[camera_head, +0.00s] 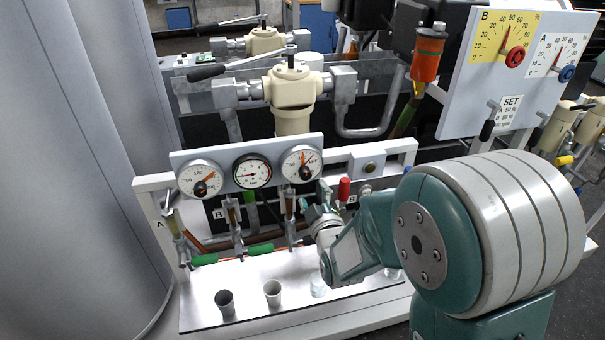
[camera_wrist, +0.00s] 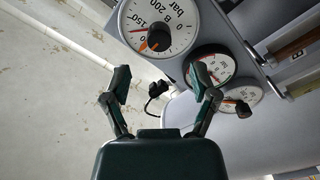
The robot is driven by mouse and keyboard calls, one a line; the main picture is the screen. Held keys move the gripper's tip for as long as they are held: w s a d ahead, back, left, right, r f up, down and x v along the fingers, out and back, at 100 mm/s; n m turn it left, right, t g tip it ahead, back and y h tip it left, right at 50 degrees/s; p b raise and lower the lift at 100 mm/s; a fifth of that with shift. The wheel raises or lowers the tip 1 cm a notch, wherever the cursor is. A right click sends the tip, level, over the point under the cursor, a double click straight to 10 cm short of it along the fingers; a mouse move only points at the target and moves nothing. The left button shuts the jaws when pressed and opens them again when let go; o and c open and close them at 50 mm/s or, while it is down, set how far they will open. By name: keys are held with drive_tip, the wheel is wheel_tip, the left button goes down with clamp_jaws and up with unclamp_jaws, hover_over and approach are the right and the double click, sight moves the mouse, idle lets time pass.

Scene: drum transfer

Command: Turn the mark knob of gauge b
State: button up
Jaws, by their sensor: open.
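Gauge b is the white round dial marked "B 200 bar" (camera_wrist: 159,27), close and turned in the wrist view. Its black mark knob (camera_wrist: 159,38) sits at the dial's centre with an orange mark. In the head view it appears to be the right-hand dial (camera_head: 302,164) of the panel. My gripper (camera_wrist: 159,85) is open and empty, its two fingers spread below the dial in the picture and apart from the knob. In the head view my gripper (camera_head: 318,208) is small, below the right dial and partly hidden by my arm.
A middle dial (camera_head: 252,173) and a left dial (camera_head: 200,179) share the grey panel. A red-handled valve (camera_head: 344,189) stands just right of my gripper. Cups (camera_head: 272,293) stand on the white shelf below. A board with a yellow B scale (camera_head: 503,36) hangs at upper right.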

sight(306, 177)
drive_tip(key=x, duration=0.7)
drive_tip(key=shift+w+a+f, duration=0.1)
drive_tip(key=shift+w+a, duration=0.05)
drive_tip(key=shift+w, duration=0.25)
clamp_jaws()
